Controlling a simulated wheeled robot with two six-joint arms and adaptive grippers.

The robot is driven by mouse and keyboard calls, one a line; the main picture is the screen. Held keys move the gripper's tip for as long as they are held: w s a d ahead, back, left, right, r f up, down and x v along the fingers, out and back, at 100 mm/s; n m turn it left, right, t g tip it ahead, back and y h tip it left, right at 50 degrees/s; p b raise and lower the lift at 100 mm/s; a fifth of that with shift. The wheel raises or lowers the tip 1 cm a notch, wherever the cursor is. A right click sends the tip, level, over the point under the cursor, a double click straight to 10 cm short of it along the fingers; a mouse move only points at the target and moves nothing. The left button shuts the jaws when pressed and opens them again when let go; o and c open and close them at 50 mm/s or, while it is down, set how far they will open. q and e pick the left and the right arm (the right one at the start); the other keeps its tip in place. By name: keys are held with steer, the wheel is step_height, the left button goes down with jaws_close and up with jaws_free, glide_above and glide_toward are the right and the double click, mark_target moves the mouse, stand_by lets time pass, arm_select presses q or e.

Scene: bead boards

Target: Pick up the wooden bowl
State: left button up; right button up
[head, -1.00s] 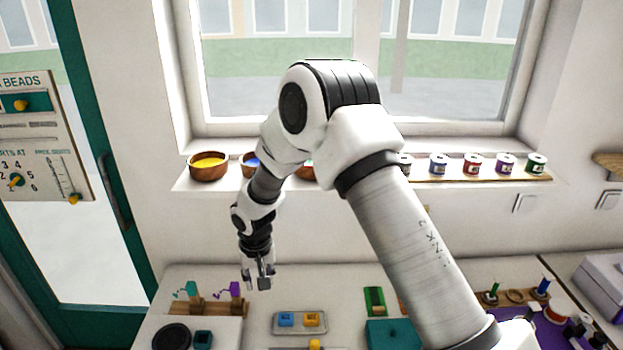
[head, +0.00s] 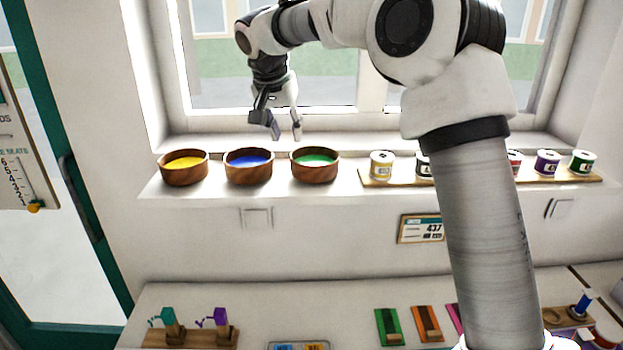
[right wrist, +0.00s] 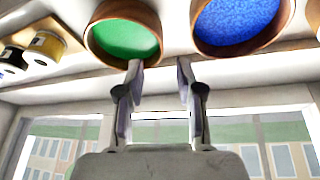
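Three wooden bowls stand in a row on the window sill: one with yellow contents (head: 185,168), one with blue (head: 249,166) and one with green (head: 315,165). My right gripper (head: 287,132) is open and empty, above and between the blue and green bowls. In the right wrist view its two fingers (right wrist: 160,72) are apart, with the green bowl (right wrist: 122,35) to the left and the blue bowl (right wrist: 238,25) to the right. One fingertip overlaps the green bowl's rim in that view; I cannot tell if it touches. My left gripper is not in view.
Several spools (head: 382,165) stand on a wooden board on the sill, right of the bowls, partly hidden by my right arm. The window is behind. A door stands at left.

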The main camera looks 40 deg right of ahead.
mark_target(291, 154)
steer(key=p+x, duration=0.2)
steer(key=x, duration=0.5)
steer(key=shift+w+d+f+p, duration=0.1)
steer(key=shift+w+p, duration=0.05)
steer(key=shift+p, duration=0.15)
steer(key=shift+d+f, duration=0.1)
steer(key=shift+f, duration=0.4)
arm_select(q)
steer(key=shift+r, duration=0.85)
arm_select(e)
jaws_close()
